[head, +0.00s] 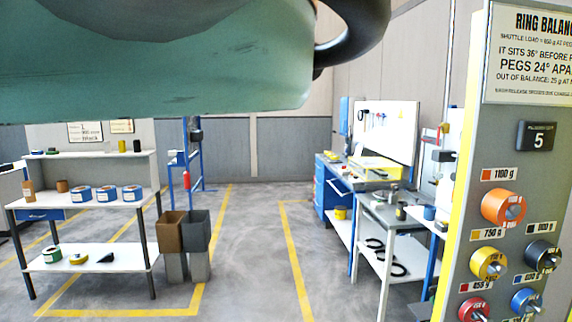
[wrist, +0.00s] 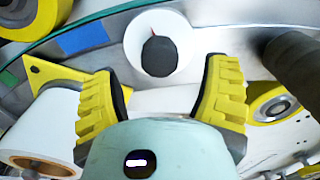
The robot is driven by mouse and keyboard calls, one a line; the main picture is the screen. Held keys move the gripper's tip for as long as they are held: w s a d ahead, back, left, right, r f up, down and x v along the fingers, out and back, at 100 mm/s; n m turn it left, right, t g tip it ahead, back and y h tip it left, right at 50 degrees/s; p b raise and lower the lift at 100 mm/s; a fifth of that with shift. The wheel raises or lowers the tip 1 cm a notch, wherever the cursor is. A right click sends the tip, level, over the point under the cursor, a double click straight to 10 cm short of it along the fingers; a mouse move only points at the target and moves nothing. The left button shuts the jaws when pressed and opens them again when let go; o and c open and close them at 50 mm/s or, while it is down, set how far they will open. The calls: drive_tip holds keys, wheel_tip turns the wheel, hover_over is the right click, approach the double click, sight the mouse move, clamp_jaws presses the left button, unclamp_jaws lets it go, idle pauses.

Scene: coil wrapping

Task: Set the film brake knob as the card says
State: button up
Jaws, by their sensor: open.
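In the wrist view a dark round knob (wrist: 160,57) sits on a white round dial (wrist: 184,30) with a small red mark at its upper edge. I take it to be the film brake knob, but no label on it shows. My gripper (wrist: 163,78) is open, its yellow ribbed fingers standing left and right of the dial, with the knob in line with the gap. No contact shows. In the head view a "RING BALANCE" card (head: 530,52) is partly cut off at the right edge. I see no readable film brake card.
In the wrist view a white roll (wrist: 52,125) and yellow rollers (wrist: 272,103) flank the fingers. In the head view a grey panel (head: 480,135) carries coloured weights, such as an orange one (head: 500,208).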

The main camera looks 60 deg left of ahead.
drive_tip(key=v, duration=0.7)
drive_tip(key=shift+a, duration=0.1)
idle(0.5)
